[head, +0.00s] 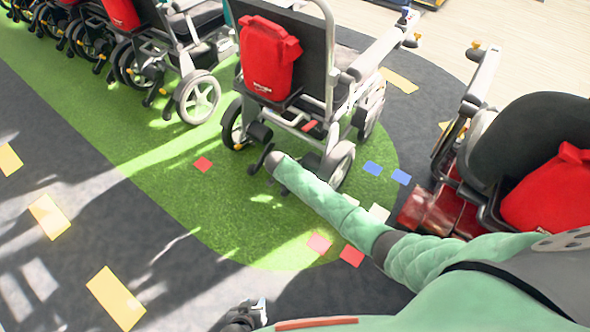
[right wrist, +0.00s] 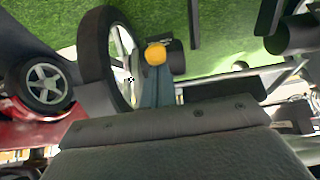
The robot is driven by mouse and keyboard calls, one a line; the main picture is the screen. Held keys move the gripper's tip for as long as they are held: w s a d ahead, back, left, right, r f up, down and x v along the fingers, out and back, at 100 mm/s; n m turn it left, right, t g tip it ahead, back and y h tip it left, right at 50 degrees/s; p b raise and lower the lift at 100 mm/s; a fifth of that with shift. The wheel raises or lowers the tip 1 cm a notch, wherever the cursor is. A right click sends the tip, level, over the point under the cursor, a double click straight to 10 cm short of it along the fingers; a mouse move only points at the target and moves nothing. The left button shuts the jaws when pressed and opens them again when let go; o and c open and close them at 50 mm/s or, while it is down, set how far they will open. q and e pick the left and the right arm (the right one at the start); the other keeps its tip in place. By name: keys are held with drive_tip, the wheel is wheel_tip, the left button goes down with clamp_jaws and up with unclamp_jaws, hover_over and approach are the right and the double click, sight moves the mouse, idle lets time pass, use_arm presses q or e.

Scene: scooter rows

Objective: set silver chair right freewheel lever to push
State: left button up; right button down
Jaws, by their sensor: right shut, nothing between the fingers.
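The silver chair (head: 330,75), with a red bag on its back, stands on the green floor and is seen from behind. My right arm reaches to its rear. My right gripper (head: 267,158) is shut and empty, low behind the chair near its rear frame. In the right wrist view a yellow knob (right wrist: 155,54) shows close beside a spoked wheel (right wrist: 122,62). I cannot tell whether the gripper touches it, or which setting the lever is in. My left gripper (head: 258,312) is low at the bottom edge, away from the chair; its fingers are too unclear to judge.
A red chair (head: 445,205) with a dark seat back and red bag stands close on the right. More chairs (head: 190,60) stand in a row at upper left. Flat coloured patches lie on the floor. The floor at lower left is clear.

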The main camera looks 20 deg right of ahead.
drive_tip(key=shift+s+a+f+t+h, duration=0.25)
drive_tip(key=shift+a+f+t+h, duration=0.05)
drive_tip(key=shift+f+h, duration=0.1)
drive_tip(key=shift+s+a+f+t+h, duration=0.2)
drive_tip(key=shift+a+f+t+h, duration=0.1)
drive_tip(key=shift+f+h, duration=0.15)
idle(0.3)
drive_tip(key=shift+d, duration=0.15)
drive_tip(key=shift+w+d+r, duration=0.35)
drive_tip(key=shift+w+d, duration=0.1)
drive_tip(key=shift+r, duration=0.1)
idle(0.4)
